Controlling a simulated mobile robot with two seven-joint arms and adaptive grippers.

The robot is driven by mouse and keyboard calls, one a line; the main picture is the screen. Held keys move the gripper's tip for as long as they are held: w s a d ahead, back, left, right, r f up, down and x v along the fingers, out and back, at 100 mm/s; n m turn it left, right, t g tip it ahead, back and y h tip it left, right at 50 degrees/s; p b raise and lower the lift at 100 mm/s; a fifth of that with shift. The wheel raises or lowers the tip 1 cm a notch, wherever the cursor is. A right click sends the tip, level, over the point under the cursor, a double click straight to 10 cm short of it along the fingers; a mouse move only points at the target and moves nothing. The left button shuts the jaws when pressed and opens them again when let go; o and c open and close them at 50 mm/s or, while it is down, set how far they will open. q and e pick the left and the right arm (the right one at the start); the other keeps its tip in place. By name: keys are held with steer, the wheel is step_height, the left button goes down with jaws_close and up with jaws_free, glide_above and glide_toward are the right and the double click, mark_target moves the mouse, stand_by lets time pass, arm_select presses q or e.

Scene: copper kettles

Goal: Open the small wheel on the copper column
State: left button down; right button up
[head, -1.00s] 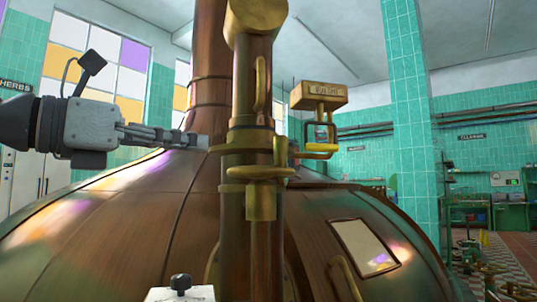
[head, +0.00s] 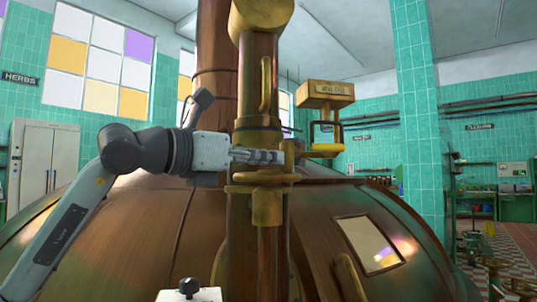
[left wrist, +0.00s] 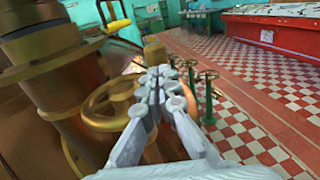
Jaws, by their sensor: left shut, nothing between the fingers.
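The copper column (head: 258,80) rises in the middle of the head view, with brass collars around it. The small brass wheel (head: 240,178) sits on the column's front, seen almost edge-on. In the left wrist view the wheel (left wrist: 88,116) is a spoked ring beside the column, left of my fingers. My left gripper (head: 280,156) is shut and empty, reaching across the column's front just above the wheel in the head view. In the left wrist view its closed fingertips (left wrist: 160,78) lie to the right of the wheel's rim; contact cannot be told. My right gripper is not in view.
The big copper kettle dome (head: 130,235) fills the space behind the column. A brass sign box (head: 325,92) with a yellow handle hangs right of the column. Several green valve stems (left wrist: 209,105) stand on the checkered floor (left wrist: 265,105), which is otherwise open there.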

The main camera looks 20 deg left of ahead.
arm_select(q)
steer(key=shift+w+d, duration=0.6)
steer(key=shift+d, duration=0.05)
